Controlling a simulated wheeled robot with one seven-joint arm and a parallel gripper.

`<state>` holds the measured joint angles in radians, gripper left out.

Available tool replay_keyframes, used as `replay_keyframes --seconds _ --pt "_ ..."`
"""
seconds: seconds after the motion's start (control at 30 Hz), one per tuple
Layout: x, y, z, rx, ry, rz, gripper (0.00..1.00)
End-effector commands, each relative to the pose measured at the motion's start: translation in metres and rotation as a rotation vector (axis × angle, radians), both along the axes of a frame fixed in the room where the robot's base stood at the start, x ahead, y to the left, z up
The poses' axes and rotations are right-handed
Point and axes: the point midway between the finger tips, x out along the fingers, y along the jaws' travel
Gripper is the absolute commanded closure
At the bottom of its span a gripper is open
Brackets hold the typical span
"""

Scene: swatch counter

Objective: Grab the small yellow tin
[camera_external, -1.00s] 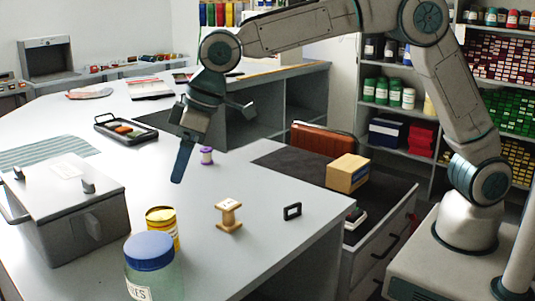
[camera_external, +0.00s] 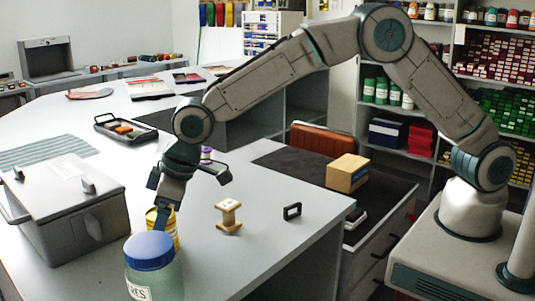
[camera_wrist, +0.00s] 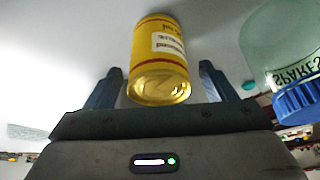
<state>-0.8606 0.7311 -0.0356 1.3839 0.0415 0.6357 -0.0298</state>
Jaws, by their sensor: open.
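The small yellow tin (camera_external: 176,236) stands on the white counter behind the blue-lidded jar, partly hidden by my gripper and the jar in the external view. In the wrist view the yellow tin (camera_wrist: 160,62), with a white label and red bands, lies between my two fingers. My gripper (camera_external: 163,215) points down at the tin in the external view. In the wrist view my gripper (camera_wrist: 158,88) is open, with a gap on each side of the tin. I see no finger touching it.
A glass jar with a blue lid (camera_external: 150,250) stands close in front of the tin; the jar (camera_wrist: 285,50) is right of my fingers in the wrist view. A grey lidded box (camera_external: 75,215) is at left. A wooden spool (camera_external: 229,216) and black ring (camera_external: 292,211) stand at right.

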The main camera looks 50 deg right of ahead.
Motion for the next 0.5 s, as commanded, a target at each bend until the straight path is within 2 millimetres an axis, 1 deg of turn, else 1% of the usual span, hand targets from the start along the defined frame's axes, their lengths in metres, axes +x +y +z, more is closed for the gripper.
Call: replay_keyframes --seconds 0.1,0.2,0.43,0.47,0.5 --pt "0.004 0.003 -0.010 -0.001 0.001 0.000 0.23" --pt "0.006 0.005 -0.015 0.000 -0.001 0.000 0.23" --pt "0.006 0.005 -0.017 0.001 -0.002 -0.001 0.23" --pt "0.006 0.005 -0.017 0.001 -0.002 -0.001 0.31" --pt "0.006 0.005 -0.017 0.001 -0.002 -0.001 0.42"
